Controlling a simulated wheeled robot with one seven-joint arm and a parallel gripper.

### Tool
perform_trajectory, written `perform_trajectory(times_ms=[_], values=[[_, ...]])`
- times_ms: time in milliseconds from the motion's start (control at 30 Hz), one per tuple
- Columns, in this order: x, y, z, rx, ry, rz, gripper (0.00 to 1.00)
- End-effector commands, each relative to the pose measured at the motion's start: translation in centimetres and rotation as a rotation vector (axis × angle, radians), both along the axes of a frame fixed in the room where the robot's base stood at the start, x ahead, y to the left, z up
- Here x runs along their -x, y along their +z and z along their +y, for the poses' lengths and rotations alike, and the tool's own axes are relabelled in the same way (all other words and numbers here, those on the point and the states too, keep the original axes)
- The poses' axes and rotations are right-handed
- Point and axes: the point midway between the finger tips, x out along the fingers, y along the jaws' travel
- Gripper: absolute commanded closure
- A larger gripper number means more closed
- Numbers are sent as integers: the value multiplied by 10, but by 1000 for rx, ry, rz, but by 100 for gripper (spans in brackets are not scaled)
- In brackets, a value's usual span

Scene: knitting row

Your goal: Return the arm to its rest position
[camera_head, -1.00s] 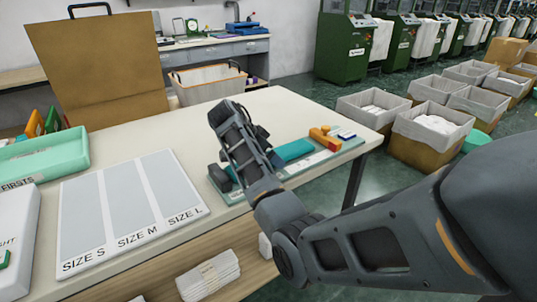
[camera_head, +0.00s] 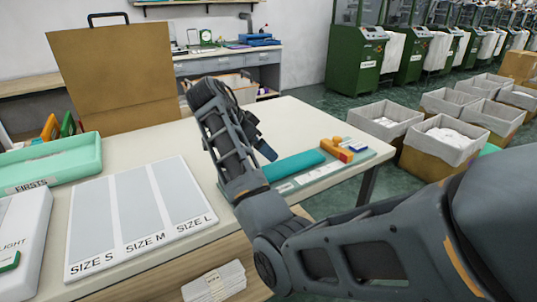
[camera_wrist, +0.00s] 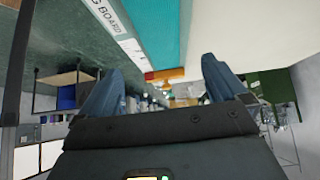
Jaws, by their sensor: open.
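My arm reaches in from the lower right of the head view and bends up over the table (camera_head: 285,125). My gripper (camera_head: 262,140) is at its upper end, above the table and just behind a teal rolled item (camera_head: 293,166). In the wrist view the two fingers of my gripper (camera_wrist: 162,85) stand wide apart with nothing between them. The teal item also shows in the wrist view (camera_wrist: 158,30), beside the lettered edge of a board (camera_wrist: 118,30).
A size board (camera_head: 138,215) and a green tray (camera_head: 50,165) lie on the left of the table. A brown upright board (camera_head: 120,80) stands behind. Lined bins (camera_head: 432,148) stand on the floor at right.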

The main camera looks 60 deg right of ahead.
Motion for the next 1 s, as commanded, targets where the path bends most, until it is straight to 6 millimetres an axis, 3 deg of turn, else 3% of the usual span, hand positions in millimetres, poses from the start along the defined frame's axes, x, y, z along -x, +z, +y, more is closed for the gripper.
perform_trajectory(times_ms=[200,833,933,1000], values=[[-4,11,7,-1,1,0,1],[-3,10,6,1,-1,2,1],[10,2,-1,20,-13,17,1],[29,-8,-11,51,-31,41,1]])
